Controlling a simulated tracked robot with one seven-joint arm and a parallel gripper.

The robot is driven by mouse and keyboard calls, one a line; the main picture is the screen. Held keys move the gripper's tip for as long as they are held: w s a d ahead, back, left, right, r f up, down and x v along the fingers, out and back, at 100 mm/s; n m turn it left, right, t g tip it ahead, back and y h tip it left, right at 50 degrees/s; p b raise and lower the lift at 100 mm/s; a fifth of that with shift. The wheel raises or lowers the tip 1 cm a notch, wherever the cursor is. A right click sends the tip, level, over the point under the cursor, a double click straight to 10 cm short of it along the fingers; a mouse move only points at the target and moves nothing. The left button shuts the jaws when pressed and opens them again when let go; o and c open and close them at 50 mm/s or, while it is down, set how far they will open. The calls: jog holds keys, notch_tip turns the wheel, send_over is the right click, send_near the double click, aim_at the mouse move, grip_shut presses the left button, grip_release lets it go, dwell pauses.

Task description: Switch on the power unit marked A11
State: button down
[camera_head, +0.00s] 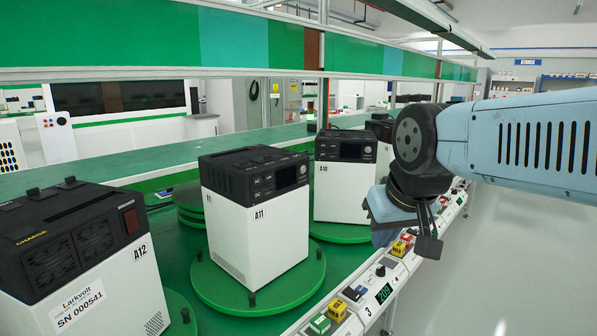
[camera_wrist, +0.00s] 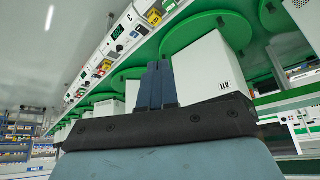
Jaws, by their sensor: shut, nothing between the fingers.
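The power unit marked A11 (camera_head: 250,219) is a white box with a black top. It stands upright on a green round turntable (camera_head: 262,299). Its black upper part shows a small display and some controls on the right-hand face; no red switch shows on the faces in view. In the wrist view the A11 unit (camera_wrist: 208,72) appears as a white box, right of the fingers. My gripper (camera_wrist: 158,66) is shut and empty, its two dark blue fingers together. In the head view it hangs right of A11, apart from it; its fingertips are hard to make out there.
Unit A12 (camera_head: 85,240), with a red breaker switch, stands at the near left. Unit A10 (camera_head: 345,178) stands behind A11, close to my arm. A rail with buttons and a green display (camera_head: 383,293) runs along the front edge. The grey floor at right is clear.

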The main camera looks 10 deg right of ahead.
aim_at(303, 169)
jog(key=w+a+r+m+y, duration=0.15)
jog(key=w+m, duration=0.25)
jog(key=w, duration=0.4)
jog(key=w+m+y, duration=0.2)
jog(key=w+m, duration=0.3)
jog(key=w, duration=0.3)
jog(key=w+d+f+m+t, duration=0.1)
jog(key=w+d+m, duration=0.1)
jog(key=w+m, duration=0.3)
jog(key=w+d+f+m+t, duration=0.1)
jog(key=w+d+m, duration=0.2)
jog(key=w, duration=0.8)
jog(key=shift+w+f+m+t, duration=0.15)
jog(key=shift+f+m+t, duration=0.15)
jog(key=shift+m, duration=0.7)
jog(key=shift+w, duration=0.1)
jog(key=w+a, duration=0.5)
jog(key=w, duration=0.2)
